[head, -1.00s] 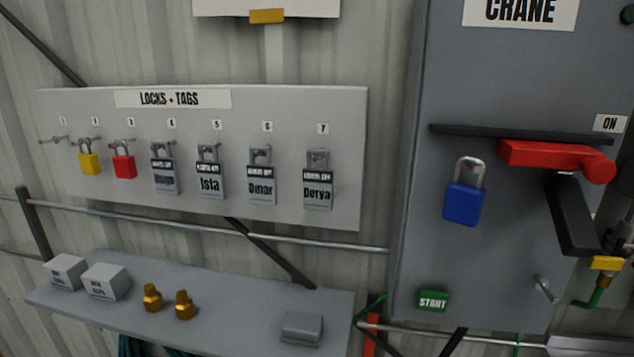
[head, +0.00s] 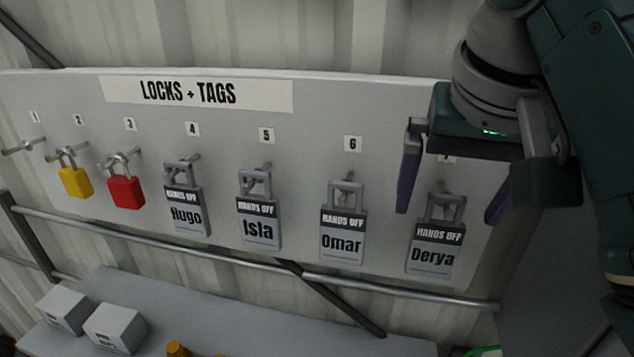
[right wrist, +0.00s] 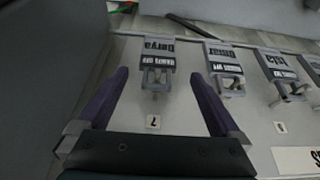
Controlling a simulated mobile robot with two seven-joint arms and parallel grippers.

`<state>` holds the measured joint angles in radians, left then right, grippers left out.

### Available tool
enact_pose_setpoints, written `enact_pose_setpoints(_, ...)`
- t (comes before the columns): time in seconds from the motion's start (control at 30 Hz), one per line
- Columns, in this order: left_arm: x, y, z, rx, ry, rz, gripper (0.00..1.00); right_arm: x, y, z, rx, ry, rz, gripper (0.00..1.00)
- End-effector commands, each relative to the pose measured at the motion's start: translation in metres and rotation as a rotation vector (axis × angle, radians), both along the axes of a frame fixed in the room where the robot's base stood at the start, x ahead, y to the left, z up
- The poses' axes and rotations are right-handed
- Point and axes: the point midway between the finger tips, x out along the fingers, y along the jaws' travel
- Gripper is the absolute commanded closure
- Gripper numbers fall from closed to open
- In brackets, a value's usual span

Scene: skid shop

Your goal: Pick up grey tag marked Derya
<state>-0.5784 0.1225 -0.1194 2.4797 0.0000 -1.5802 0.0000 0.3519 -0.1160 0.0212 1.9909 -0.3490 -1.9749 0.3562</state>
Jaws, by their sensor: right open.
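The grey tag marked Derya (head: 434,252) hangs on hook 7 at the right end of the locks and tags board (head: 320,115). It also shows upside down in the right wrist view (right wrist: 158,52). My right gripper (head: 452,205) is open and empty in front of the board, its purple fingers on either side of the tag's upper loop. In the right wrist view the tag lies beyond the fingertips, between their lines, and the gripper (right wrist: 163,85) does not appear to touch it. My left gripper is not in view.
Grey tags marked Omar (head: 342,237), Isla (head: 260,225) and Hugo (head: 187,212) hang to the left. Further left are a red padlock (head: 126,192) and a yellow padlock (head: 76,182). A rail (head: 240,258) and a shelf (head: 230,320) run below.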

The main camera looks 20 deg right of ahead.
Motion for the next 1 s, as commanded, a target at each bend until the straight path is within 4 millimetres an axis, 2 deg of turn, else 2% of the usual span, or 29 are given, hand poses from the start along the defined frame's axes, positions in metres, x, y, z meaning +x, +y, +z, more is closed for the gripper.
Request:
enact_pose_setpoints(0.03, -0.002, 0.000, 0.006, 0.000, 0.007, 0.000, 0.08, 0.001, -0.001, -0.004, 0.000, 0.009, 0.001, 0.00)
enact_pose_setpoints(0.27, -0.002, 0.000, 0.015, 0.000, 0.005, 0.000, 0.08, 0.008, -0.005, -0.019, 0.000, 0.004, 0.002, 0.00)
enact_pose_setpoints(0.5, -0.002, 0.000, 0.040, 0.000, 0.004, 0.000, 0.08, 0.019, -0.015, -0.042, 0.001, 0.006, 0.003, 0.00)
enact_pose_setpoints(0.7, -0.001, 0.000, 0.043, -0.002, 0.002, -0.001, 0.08, 0.026, -0.018, -0.061, 0.000, 0.002, 0.003, 0.00)
enact_pose_setpoints(0.97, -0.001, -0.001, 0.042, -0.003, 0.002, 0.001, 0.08, 0.027, -0.018, -0.064, 0.001, 0.000, 0.004, 0.00)
enact_pose_setpoints(1.0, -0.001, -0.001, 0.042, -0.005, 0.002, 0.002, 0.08, 0.027, -0.018, -0.064, 0.001, 0.000, 0.004, 0.03)
